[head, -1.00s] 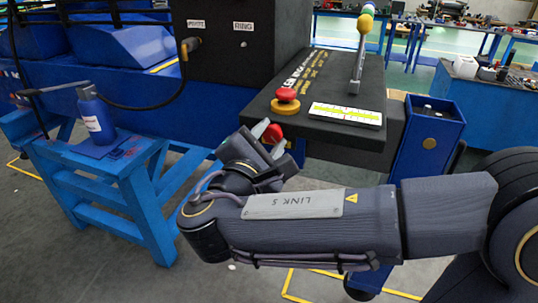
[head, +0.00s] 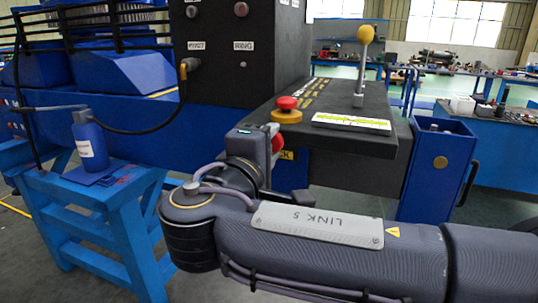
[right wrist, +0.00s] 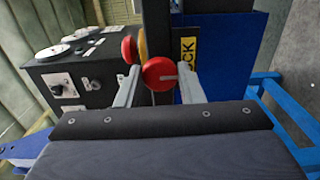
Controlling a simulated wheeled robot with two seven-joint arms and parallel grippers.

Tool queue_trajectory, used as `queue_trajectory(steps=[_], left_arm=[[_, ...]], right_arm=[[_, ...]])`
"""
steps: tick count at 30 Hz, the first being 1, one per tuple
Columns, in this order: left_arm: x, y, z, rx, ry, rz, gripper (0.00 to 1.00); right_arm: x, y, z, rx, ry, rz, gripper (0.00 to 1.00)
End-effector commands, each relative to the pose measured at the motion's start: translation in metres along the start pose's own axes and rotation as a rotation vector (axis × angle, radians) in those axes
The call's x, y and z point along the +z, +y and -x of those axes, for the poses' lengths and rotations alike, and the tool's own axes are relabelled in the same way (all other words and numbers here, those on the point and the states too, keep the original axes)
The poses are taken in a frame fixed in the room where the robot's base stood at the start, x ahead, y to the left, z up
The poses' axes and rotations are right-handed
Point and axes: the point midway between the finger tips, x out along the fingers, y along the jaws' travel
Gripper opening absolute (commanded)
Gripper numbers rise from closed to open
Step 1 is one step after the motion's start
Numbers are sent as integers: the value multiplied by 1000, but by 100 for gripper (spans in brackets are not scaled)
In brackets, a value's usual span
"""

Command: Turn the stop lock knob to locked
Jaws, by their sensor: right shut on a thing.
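The stop lock knob, a round red knob (right wrist: 161,74), sits on the front face of the black console, beside a yellow label (right wrist: 187,55) of which "CK" can be read. My right gripper (right wrist: 160,80) is shut on the knob, with one finger on each side of it. In the head view the red knob (head: 278,143) shows only partly behind my right gripper (head: 270,140), and the label (head: 286,155) is partly covered too. The knob's locked or unlocked position cannot be told. My left gripper is not in view.
Above the knob, a red mushroom button on a yellow base (head: 287,112) stands on the console top (head: 335,138). A lever with a yellow ball (head: 364,38) rises behind it. A blue box (head: 438,175) hangs to the right. A blue stand (head: 120,195) with a bottle (head: 89,142) is left.

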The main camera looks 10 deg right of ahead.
Motion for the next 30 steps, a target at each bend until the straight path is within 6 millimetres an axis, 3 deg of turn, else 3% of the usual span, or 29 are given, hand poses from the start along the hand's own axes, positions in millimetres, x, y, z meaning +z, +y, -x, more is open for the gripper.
queue_trajectory(steps=[17,18,22,30], left_arm=[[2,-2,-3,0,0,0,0],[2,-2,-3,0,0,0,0],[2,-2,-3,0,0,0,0],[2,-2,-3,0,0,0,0]], right_arm=[[0,-1,0,-3,0,-30,12],[0,-1,0,-2,0,-30,38],[0,-1,0,-2,0,-30,55],[0,0,1,-1,0,-29,56]])
